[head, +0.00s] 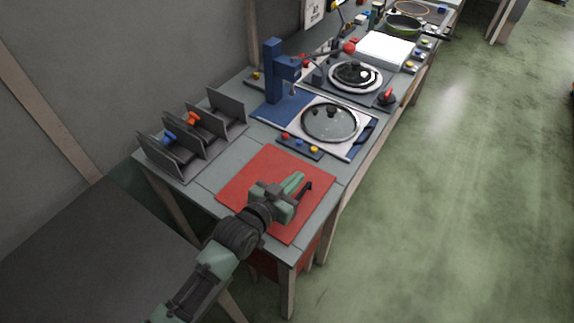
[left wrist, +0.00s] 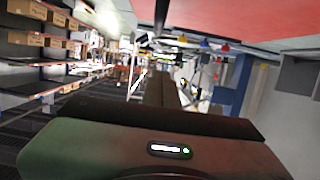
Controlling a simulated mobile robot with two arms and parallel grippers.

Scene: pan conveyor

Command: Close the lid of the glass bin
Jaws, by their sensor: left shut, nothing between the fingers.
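A flat red panel (head: 245,185) lies level over the near end of the long table, with a dark handle-like piece (head: 305,190) near its right side. I cannot tell for sure that this panel is the glass bin's lid. A red box-like part (head: 268,266) shows below the tabletop, mostly hidden. My left gripper (head: 296,188) is over the right part of the panel, shut and empty, close to the dark piece; I cannot tell whether they touch. The red surface also shows at the top of the left wrist view (left wrist: 250,18). My right gripper is out of view.
A dark rack (head: 190,140) with upright dividers stands left of the panel. The green floor (head: 450,200) at right is clear.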

